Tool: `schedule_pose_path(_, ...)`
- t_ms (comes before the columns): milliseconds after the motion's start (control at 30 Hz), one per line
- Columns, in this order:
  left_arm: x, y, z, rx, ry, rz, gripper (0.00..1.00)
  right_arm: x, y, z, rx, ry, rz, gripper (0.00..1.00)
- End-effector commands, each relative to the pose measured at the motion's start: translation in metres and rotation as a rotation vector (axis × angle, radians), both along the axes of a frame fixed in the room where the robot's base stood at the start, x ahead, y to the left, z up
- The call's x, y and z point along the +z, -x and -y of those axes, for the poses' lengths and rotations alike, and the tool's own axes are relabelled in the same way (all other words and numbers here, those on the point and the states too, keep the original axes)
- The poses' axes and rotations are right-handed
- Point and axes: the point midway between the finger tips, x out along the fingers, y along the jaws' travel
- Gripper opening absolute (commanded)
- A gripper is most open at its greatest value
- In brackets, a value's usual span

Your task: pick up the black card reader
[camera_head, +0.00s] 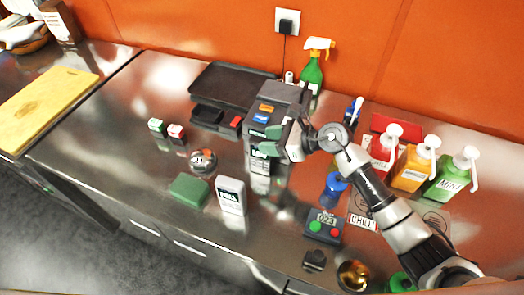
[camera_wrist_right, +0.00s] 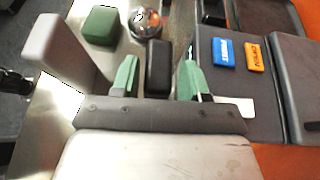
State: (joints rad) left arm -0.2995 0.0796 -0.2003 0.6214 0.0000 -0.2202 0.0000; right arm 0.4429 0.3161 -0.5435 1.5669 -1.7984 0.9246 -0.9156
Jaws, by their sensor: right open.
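The black card reader (camera_wrist_right: 158,66) shows in the right wrist view as a dark rounded block between the green fingers. A gap shows on each side of it, wider toward the right finger. In the head view I cannot make it out clearly behind my gripper. My right gripper (camera_head: 268,142) is open beside the dark machine in the middle of the counter. It also shows in the right wrist view (camera_wrist_right: 157,78), holding nothing. My left gripper is not in view.
A dark box with orange and blue tags (camera_head: 285,97) stands close by. A white box (camera_head: 231,195), green block (camera_head: 189,190) and silver bell (camera_head: 202,161) stand to the left. Sauce bottles (camera_head: 410,170) and a keypad unit (camera_head: 324,227) are on the right. The left counter front is clear.

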Motion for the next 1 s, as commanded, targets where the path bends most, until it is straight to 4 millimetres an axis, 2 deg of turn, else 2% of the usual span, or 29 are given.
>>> schedule_pose_path(133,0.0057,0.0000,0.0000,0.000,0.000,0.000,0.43,-0.0049,-0.0046,-0.0134,0.000,-0.001,-0.001,0.45)
schedule_pose_path(367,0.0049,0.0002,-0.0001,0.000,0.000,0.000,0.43,-0.0072,-0.0053,-0.0147,0.000,0.001,0.002,0.45)
schedule_pose_path(467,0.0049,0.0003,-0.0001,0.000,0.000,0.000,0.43,-0.0071,-0.0052,-0.0146,-0.001,0.000,0.001,0.32)
schedule_pose_path(667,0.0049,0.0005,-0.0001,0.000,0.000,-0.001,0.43,-0.0069,-0.0052,-0.0144,-0.001,0.000,0.001,0.02)
schedule_pose_path(1000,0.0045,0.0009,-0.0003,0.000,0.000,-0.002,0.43,-0.0053,-0.0055,-0.0144,0.000,-0.001,0.003,0.00)
